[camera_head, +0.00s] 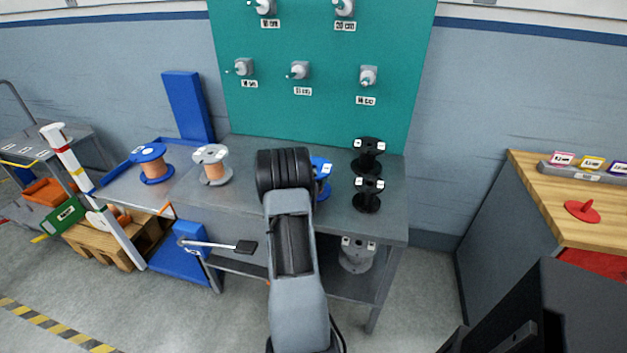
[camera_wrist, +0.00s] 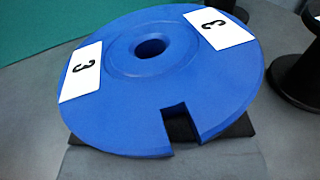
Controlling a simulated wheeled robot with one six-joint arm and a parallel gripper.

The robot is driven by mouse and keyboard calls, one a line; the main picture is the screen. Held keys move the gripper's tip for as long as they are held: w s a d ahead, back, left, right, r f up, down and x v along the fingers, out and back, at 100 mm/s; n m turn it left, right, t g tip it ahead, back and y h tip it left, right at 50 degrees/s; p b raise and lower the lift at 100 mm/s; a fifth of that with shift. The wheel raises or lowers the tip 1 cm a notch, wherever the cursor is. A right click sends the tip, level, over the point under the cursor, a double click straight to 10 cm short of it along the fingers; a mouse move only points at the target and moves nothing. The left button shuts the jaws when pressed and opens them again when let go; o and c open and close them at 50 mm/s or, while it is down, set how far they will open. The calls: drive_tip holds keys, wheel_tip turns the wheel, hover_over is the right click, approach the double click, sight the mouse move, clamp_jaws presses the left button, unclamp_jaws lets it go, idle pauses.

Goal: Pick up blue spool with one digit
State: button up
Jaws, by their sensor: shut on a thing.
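A blue spool (camera_wrist: 150,75) fills the wrist view. Its top flange has a round centre hole, a notch at the near edge and two white labels, each reading "3". In the head view this blue spool (camera_head: 322,178) stands on the grey table, mostly hidden behind my arm. My gripper (camera_wrist: 180,128) is shut on the spool below the top flange; dark parts of it show under the near rim and through the notch. The flange hides most of the fingers and the spool's core. A second blue spool (camera_head: 149,152), wound with copper-coloured wire, stands at the table's left; its label is unreadable.
Two black spools (camera_head: 368,192) stand close to the right of the held spool; one (camera_wrist: 298,75) shows in the wrist view. A white spool (camera_head: 212,163) with copper-coloured wire stands left of my arm. A green pegboard (camera_head: 320,110) rises behind the table (camera_head: 240,190).

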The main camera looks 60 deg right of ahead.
sight(314, 167)
drive_tip(key=shift+c, duration=0.9)
drive_tip(key=shift+r, duration=0.2)
drive_tip(key=shift+r, duration=0.25)
wheel_tip(314, 167, up, 2)
drive_tip(key=shift+r, duration=0.2)
drive_tip(key=w+a+r, duration=0.1)
drive_tip(key=r, duration=0.1)
drive_tip(key=w+a+r, duration=0.1)
drive_tip(key=a+r, duration=0.1)
drive_tip(key=w+a+r+p, duration=0.1)
drive_tip(key=w+r, duration=0.1)
drive_tip(key=shift+a+r, duration=0.15)
drive_tip(key=shift+r, duration=0.1)
drive_tip(key=w+a+r, duration=0.3)
drive_tip(key=w+a, duration=0.2)
drive_tip(key=a, duration=0.1)
drive_tip(key=shift+w+r, duration=0.15)
drive_tip(key=shift+w, duration=0.1)
